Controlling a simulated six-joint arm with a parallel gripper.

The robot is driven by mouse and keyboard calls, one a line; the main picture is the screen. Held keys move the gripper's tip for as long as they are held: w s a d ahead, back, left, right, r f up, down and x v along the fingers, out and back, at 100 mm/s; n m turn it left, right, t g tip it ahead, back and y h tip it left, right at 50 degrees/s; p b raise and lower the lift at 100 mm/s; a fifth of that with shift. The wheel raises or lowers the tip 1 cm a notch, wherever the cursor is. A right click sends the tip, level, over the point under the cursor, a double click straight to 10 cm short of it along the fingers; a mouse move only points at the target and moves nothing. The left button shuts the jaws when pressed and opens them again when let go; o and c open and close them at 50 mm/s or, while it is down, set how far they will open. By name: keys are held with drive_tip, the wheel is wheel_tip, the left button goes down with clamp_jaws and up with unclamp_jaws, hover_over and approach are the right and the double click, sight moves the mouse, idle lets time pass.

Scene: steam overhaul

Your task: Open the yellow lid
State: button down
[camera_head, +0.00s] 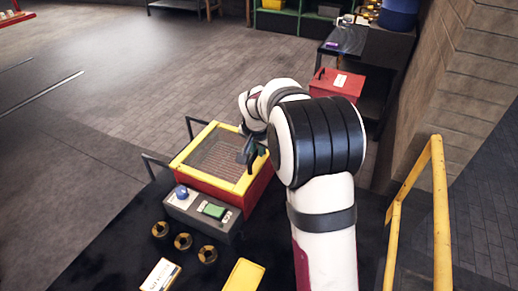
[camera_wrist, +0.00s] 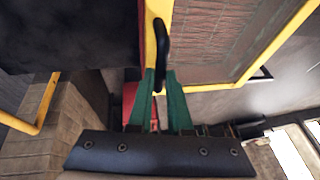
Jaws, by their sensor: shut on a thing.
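The yellow lid (camera_head: 193,144) is a square yellow frame around a see-through mesh-like panel. It lies flat, or nearly so, on a red box (camera_head: 257,187) on the dark table. In the wrist view the lid's yellow frame (camera_wrist: 289,40) fills the upper right, and a black handle (camera_wrist: 162,42) stands at its edge. My gripper (camera_head: 250,150) is at the lid's right side. In the wrist view its green fingers (camera_wrist: 161,76) are closed on the near end of the black handle. The fingertips' exact contact is partly hidden.
A grey control panel (camera_head: 182,208) with a blue knob (camera_head: 182,192) and green switch (camera_head: 214,211) is in front. Brass rings (camera_head: 183,241), a white-labelled box (camera_head: 160,275) and a yellow block (camera_head: 244,276) lie nearer. A yellow railing (camera_head: 440,215) stands right. Floor left is clear.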

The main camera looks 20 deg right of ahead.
hover_over(216, 152)
drive_tip(key=shift+w, duration=0.1)
drive_tip(key=c, duration=0.8)
unclamp_jaws()
drive_tip(key=shift+c, duration=0.2)
drive_tip(key=shift+r, duration=0.1)
drive_tip(key=v, duration=1.5)
drive_tip(key=shift+s+r, duration=0.3)
